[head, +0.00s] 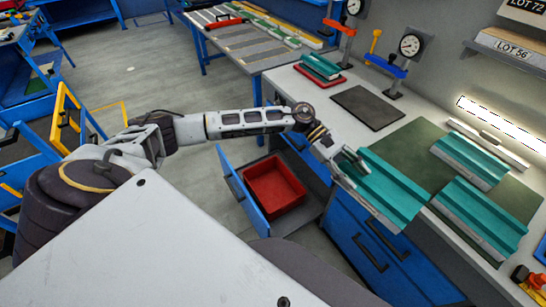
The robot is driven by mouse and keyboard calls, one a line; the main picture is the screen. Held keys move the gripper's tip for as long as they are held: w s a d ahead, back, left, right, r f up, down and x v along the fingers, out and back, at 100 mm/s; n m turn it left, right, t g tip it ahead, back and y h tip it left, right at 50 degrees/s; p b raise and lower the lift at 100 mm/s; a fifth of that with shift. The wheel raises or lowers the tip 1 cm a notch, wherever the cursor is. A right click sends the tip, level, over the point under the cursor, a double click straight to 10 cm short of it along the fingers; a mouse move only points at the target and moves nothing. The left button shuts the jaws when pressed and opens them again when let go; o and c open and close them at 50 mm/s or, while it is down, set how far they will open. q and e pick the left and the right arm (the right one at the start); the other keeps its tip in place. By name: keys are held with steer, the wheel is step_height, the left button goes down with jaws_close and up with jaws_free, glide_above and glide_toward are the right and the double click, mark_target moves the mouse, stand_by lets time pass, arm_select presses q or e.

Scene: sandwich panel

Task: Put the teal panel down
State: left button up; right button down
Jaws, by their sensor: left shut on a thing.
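My left gripper (352,163) is shut on the near-left end of a ridged teal panel (388,190). The panel lies across the front edge of the bench in the picture, partly over the dark green mat (412,143). I cannot tell whether it touches the bench top or hangs just above it. Two more teal panels, one at the back (472,158) and one nearer the front (482,216), lie to its right, on or partly on the mat. My right gripper is not in view.
An open drawer with a red bin (274,190) juts out below the bench. A dark flat pad (368,107), a gauge stand (408,50) and a teal piece on a red base (321,68) are farther back. A white bar (489,142) lies behind the mat.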

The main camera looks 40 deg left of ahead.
mark_target(373, 177)
arm_select(q)
steer(key=a, duration=0.2)
steer(key=shift+w+a+f+t, duration=0.25)
steer(key=shift+w+a+t, duration=0.05)
steer(key=shift+w+a, duration=0.05)
steer(key=shift+w+d+n+t, duration=0.25)
steer(key=shift+d+n+t, duration=0.25)
steer(key=shift+d+n, duration=0.05)
steer(key=shift+w+d+n+t, duration=0.25)
steer(key=shift+d+n+t, duration=0.25)
steer(key=shift+n, duration=0.05)
steer(key=shift+w+d+f+n+t, duration=0.1)
steer(key=shift+w+d+n+t, duration=0.2)
steer(key=shift+n+t, duration=0.25)
steer(key=shift+w+d+n+t, duration=0.2)
steer(key=shift+w+n+t, duration=0.45)
steer(key=shift+n+t, duration=0.45)
steer(key=shift+w+a+f+n+t+y, duration=0.1)
steer(key=shift+w+n+t+y, duration=0.2)
steer(key=shift+t, duration=0.25)
steer(key=shift+w+a+n+t+y, duration=0.1)
steer(key=shift+w+n+t+y, duration=0.1)
steer(key=shift+n+t, duration=0.25)
steer(key=shift+w+a+f+n+t+y, duration=0.15)
steer(key=shift+w+a+n+t+y, duration=0.2)
steer(key=shift+n+t, duration=0.45)
steer(key=shift+a+f+t+y, duration=0.25)
steer(key=shift+a+t, duration=0.1)
steer(key=shift+a, duration=0.05)
